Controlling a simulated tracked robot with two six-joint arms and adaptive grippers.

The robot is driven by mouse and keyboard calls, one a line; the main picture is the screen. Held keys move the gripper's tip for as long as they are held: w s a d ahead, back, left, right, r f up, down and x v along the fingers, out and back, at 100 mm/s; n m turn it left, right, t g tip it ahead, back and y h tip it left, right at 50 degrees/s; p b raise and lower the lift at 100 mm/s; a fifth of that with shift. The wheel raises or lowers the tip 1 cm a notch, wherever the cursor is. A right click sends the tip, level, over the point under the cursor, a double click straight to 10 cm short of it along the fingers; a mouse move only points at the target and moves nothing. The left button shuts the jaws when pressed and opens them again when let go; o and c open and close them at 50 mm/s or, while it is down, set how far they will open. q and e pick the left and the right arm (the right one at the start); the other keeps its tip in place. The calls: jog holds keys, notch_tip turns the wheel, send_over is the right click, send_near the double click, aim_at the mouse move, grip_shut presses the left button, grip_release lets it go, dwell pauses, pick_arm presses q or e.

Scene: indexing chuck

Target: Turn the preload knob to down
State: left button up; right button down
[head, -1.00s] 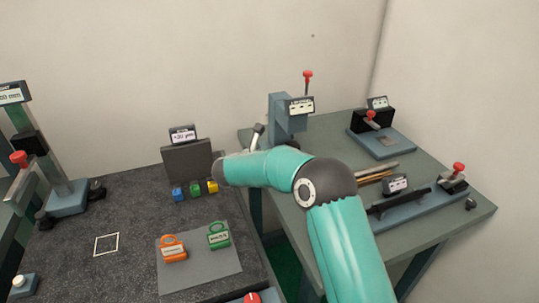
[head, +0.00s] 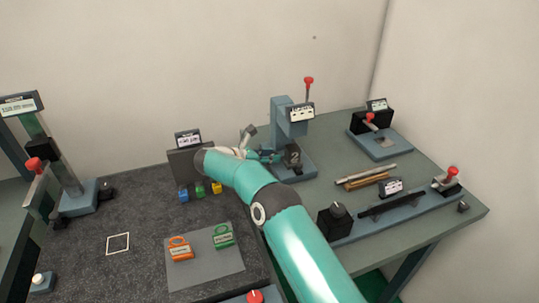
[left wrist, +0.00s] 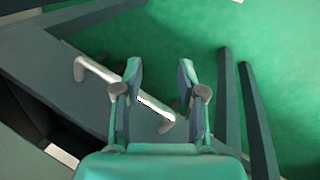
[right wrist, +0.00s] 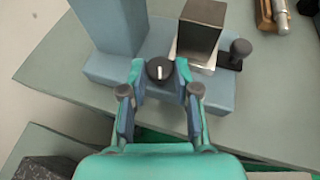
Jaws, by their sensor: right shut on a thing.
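In the right wrist view, a round black knob (right wrist: 159,70) with a white pointer line sits on the front of the blue-grey fixture base (right wrist: 110,70). The line runs upright in that picture. My right gripper (right wrist: 160,77) is shut on this knob, one finger at each side. In the head view my right gripper (head: 265,155) is at the left of the fixture (head: 284,115), and the knob is hidden there. My left gripper (left wrist: 160,78) shows only in the left wrist view, fingers apart and empty, above a silver bar handle (left wrist: 100,72).
A dark block (head: 292,157) marked 2 stands on the fixture base, close to my right gripper. Another black knob block (head: 336,218) stands by the rail fixture at the right. Rods (head: 370,177) lie behind it. Coloured cubes (head: 200,190) and tags (head: 180,250) lie on the left table.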

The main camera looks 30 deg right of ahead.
jog(key=shift+w+r, duration=0.1)
jog(key=shift+r, duration=0.05)
jog(key=c, duration=1.2)
grip_release()
jog(key=shift+a, duration=0.1)
jog(key=v, duration=1.1)
jog(key=shift+a, duration=0.45)
